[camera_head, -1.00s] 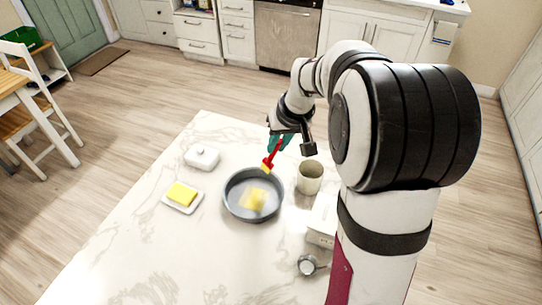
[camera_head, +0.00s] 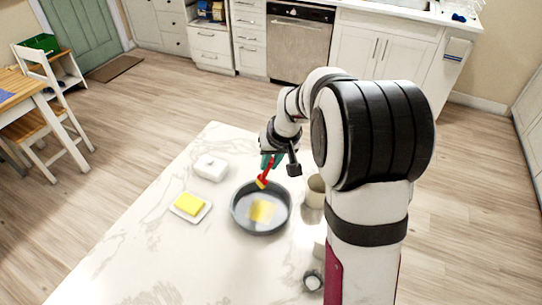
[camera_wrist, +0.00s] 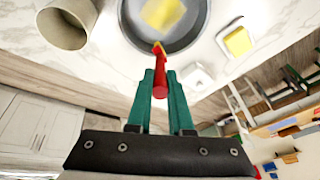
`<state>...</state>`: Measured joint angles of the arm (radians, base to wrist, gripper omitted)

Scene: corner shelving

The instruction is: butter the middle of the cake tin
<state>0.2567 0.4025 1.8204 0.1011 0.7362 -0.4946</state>
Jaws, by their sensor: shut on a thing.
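The cake tin (camera_head: 235,222) is a round grey pan on the marble counter, with a yellow patch of butter (camera_head: 262,211) on the middle of its floor. My gripper (camera_head: 271,162) is shut on a red-handled brush (camera_head: 264,178) with a yellowish tip. It holds the brush tilted over the far rim of the tin. In the wrist view, the green fingers (camera_wrist: 163,95) clasp the red handle (camera_wrist: 160,80), and the tip shows at the rim of the tin (camera_wrist: 192,35). Whether the tip touches the rim, I cannot tell.
A butter block (camera_head: 190,203) lies on a white dish left of the tin, with a white lidded dish (camera_head: 210,167) behind it. A beige pot (camera_head: 315,191) stands close right. A small metal item (camera_head: 313,280) is in front, partly behind my arm. The counter's front left is clear.

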